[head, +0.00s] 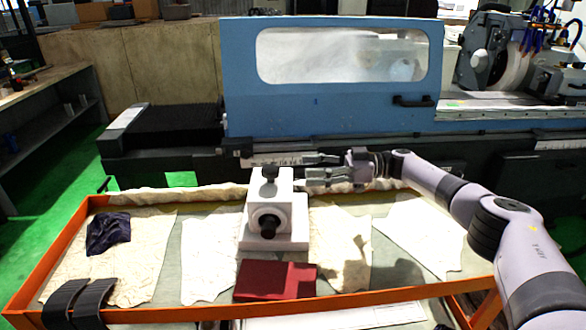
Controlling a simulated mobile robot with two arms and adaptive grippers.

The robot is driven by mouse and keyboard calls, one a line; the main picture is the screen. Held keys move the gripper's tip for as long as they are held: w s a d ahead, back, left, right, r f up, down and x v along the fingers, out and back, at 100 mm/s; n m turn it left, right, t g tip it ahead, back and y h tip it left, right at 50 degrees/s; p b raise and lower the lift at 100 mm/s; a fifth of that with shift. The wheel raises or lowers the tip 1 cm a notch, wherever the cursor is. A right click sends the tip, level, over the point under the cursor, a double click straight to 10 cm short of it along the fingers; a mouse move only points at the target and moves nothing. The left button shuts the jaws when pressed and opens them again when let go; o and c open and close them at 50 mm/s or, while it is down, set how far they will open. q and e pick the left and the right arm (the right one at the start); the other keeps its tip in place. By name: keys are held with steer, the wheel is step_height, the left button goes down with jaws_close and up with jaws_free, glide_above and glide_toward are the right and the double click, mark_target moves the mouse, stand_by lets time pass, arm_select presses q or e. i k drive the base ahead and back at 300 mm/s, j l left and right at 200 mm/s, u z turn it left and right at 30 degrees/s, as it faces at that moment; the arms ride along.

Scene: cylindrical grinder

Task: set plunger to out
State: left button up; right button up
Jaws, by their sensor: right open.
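A white block-shaped fixture (284,211) stands upright in the orange-rimmed tray. A dark round knob (267,228) sticks out of its front face, and a dark knob (269,173) sits on its top. I cannot tell which of these is the plunger, or how far it is out. My right gripper (303,169) comes in from the right, level with the top of the fixture. Its fingers are apart and point left toward the top knob, with nothing seen between them. Whether they touch the fixture is unclear.
The orange-rimmed tray (250,309) holds pale crumpled sheets (118,255), a dark cloth (108,233) and a red block (275,280) in front of the fixture. The blue grinder guard (240,75) stands behind.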

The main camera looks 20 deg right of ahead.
mark_target(269, 227)
steer(key=k, duration=1.5)
